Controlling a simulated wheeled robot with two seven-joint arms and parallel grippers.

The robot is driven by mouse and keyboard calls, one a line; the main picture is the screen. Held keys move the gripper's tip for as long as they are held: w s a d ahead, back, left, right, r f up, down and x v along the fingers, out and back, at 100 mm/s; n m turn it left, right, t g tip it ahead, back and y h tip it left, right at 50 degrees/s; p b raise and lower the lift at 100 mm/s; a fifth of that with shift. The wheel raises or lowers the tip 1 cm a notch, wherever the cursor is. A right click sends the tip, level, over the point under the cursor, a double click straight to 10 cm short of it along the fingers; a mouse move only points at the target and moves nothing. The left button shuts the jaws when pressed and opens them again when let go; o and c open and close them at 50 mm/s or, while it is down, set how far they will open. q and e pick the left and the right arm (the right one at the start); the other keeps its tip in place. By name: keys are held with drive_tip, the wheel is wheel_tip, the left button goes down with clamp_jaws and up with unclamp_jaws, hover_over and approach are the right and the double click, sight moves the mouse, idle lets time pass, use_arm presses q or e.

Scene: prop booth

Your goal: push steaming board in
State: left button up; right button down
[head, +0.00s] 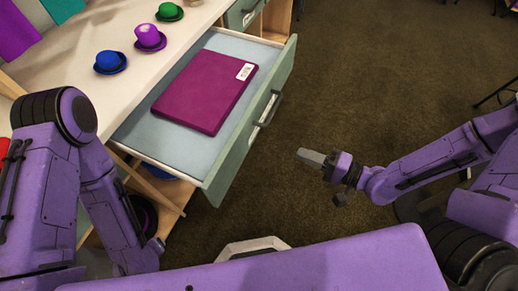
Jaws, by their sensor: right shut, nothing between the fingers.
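A flat magenta board (208,90) with a white label lies in an open drawer with a pale blue lining (150,140); I take it to be the steaming board. The drawer's green front (222,170) with a dark handle (267,109) faces right, pulled out from under the white counter. My right gripper (303,154) is shut and empty, to the right of the drawer front and apart from it. My left arm is at the left beside the counter; its gripper is not visible.
Blue (110,62), purple (150,38) and green (169,11) hats stand on the white counter (90,85). Open shelving shows below the drawer. The brown carpet (380,80) to the right of the drawer is mostly clear.

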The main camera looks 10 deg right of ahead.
drive_tip(key=n+y, duration=0.1)
drive_tip(key=y, duration=0.1)
drive_tip(key=b, duration=0.3)
approach(247, 136)
drive_tip(key=shift+g, duration=0.3)
drive_tip(key=x, duration=0.6)
drive_tip(key=shift+w, duration=0.2)
use_arm(q)
wheel_tip(247, 136, down, 4)
drive_tip(key=shift+f, duration=0.2)
use_arm(e)
drive_tip(key=shift+w+a, duration=0.2)
drive_tip(key=shift+a, duration=0.05)
